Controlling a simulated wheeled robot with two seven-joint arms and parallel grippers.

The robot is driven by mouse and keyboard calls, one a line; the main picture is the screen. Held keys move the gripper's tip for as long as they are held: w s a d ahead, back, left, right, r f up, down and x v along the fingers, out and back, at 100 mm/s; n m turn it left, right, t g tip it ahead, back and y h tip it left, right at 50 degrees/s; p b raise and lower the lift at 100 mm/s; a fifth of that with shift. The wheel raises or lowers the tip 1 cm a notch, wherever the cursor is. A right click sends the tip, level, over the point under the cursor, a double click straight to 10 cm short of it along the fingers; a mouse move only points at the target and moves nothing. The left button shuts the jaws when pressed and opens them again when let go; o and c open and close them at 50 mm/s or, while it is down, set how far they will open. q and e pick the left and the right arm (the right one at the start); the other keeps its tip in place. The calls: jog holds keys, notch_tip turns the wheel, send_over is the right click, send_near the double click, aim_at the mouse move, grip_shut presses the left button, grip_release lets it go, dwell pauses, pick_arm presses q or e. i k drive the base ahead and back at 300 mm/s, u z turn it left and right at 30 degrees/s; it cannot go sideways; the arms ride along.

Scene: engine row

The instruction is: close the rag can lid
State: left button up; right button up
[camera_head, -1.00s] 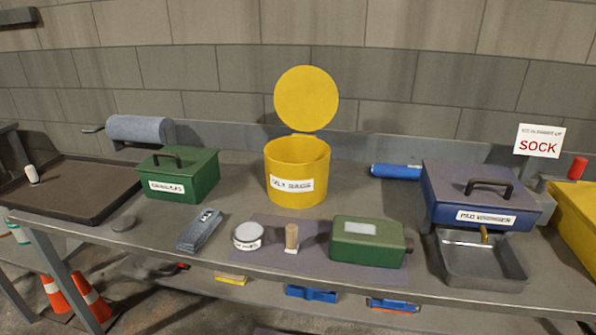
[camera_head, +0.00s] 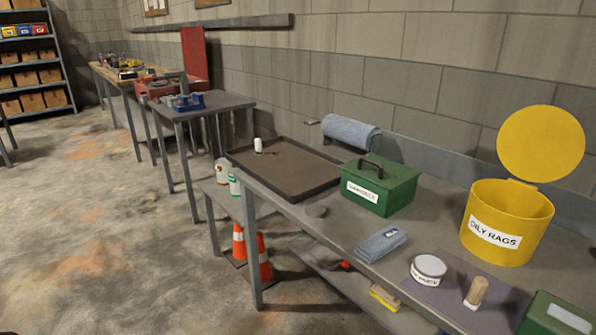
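The yellow rag can (camera_head: 505,222), labelled "OILY RAGS", stands upright on the grey bench at the right of the head view. Its round yellow lid (camera_head: 541,144) is open, standing up behind the can at the back rim. The can's inside looks empty from here, though its bottom is hidden. Neither of my grippers shows in the view.
On the bench (camera_head: 290,218) are a green box (camera_head: 380,187) with a handle, a folded blue-grey cloth (camera_head: 381,244), a round tin (camera_head: 429,268), a wooden-handled tool (camera_head: 476,292) and a dark tray (camera_head: 285,166). Orange cones (camera_head: 264,258) stand below. Open floor lies left.

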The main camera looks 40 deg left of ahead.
aim_at(536, 143)
jog(key=u, duration=1.9)
jog(key=i, duration=2.35)
jog(key=z, duration=3.85)
